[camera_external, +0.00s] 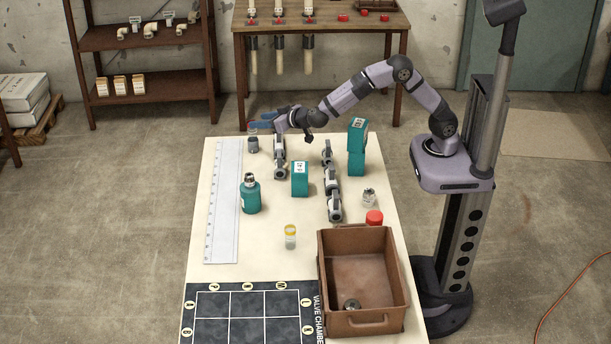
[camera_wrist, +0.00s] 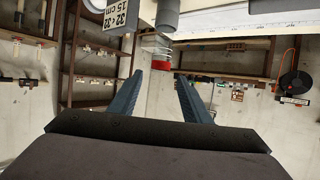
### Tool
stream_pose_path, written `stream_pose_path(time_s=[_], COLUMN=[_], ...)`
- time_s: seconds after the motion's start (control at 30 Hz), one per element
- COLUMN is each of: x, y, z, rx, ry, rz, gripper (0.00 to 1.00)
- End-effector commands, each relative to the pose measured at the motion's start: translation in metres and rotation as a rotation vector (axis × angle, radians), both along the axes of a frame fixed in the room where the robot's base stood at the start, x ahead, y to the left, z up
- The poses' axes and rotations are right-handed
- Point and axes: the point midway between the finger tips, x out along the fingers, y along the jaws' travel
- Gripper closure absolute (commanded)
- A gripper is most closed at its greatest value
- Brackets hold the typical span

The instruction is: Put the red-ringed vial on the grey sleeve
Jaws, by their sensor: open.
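The red-ringed vial (camera_wrist: 157,44) is clear with a red band (camera_wrist: 163,65); in the wrist view it shows between the fingertips, nearer the left finger. In the external view, its reddish top (camera_external: 252,126) shows beside the blue fingers, at the far left of the table. A small grey upright piece (camera_external: 253,144), seemingly the grey sleeve, stands directly below it. Whether the vial rests on this piece or is behind it, I cannot tell for sure. My gripper (camera_external: 258,124) is open, level with the vial; its two fingers (camera_wrist: 162,72) are apart and hold nothing.
Grey pipe fittings (camera_external: 279,158) stand right of the gripper. Teal blocks (camera_external: 300,180) and a teal bottle (camera_external: 250,195) stand mid-table. A yellow-ringed vial (camera_external: 290,237) and a brown bin (camera_external: 327,262) are nearer the front. A white ruler (camera_external: 223,200) lies along the left edge.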

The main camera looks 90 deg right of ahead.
Motion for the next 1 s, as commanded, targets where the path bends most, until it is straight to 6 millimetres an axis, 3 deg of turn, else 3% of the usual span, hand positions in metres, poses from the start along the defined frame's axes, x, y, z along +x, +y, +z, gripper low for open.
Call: stream_pose_path(time_s=[0.3, 0.5, 1.0], x=[-0.042, -0.057, -0.062], y=[0.034, 0.046, 0.050], z=[0.021, 0.030, 0.033], rx=[0.001, 0.000, 0.000], ry=[-0.002, -0.001, 0.000], rz=[0.002, 0.002, 0.000], gripper=[0.56, 0.56, 0.56])
